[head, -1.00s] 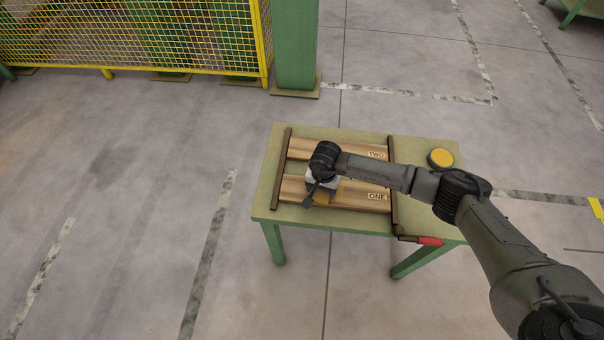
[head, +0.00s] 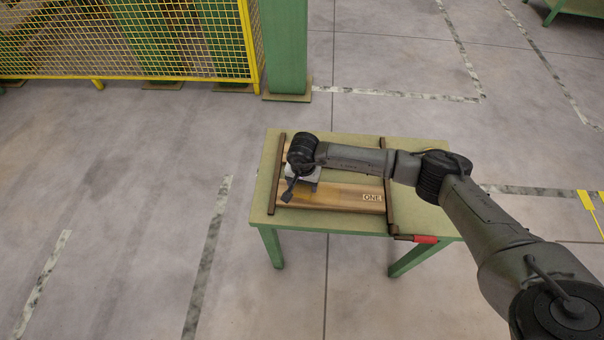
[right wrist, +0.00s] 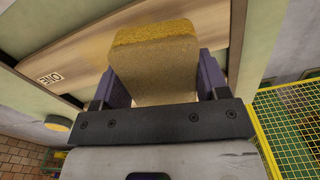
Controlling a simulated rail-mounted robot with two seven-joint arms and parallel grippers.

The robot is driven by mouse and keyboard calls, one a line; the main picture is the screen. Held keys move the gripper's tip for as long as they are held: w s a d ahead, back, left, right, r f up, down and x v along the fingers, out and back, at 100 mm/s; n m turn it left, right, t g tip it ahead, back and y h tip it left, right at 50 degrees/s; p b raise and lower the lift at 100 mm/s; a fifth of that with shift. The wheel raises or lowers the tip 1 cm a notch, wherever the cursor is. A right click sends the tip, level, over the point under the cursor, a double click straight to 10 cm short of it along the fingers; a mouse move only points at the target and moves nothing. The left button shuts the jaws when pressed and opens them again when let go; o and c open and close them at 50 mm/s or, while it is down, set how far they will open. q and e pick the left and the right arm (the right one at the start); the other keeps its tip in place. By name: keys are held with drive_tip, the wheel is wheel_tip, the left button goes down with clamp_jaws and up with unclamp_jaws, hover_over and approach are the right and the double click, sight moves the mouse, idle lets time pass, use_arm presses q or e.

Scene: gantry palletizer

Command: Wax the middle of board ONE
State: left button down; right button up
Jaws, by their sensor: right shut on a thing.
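Board ONE (head: 345,203) lies flat on the green table, a brown plank with its ONE label near the right end. My right gripper (head: 303,185) is over the left part of this board. In the right wrist view, the gripper (right wrist: 158,90) is shut on a yellowish-tan block (right wrist: 155,65). Board ONE (right wrist: 75,62) is beyond the block there, with a golden tint beside it. I cannot tell whether block and board touch. Board TWO is mostly hidden behind my right arm in the head view. My left gripper is not in view.
The green table (head: 262,200) has dark bars across both board ends. A red-handled tool (head: 425,239) is at its front right edge. A round yellow thing (right wrist: 58,123) shows in the right wrist view. A yellow mesh fence (head: 120,40) and green post (head: 285,45) stand behind.

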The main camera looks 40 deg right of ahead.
drive_tip(key=shift+r+p, duration=0.75)
drive_tip(key=shift+r, duration=0.75)
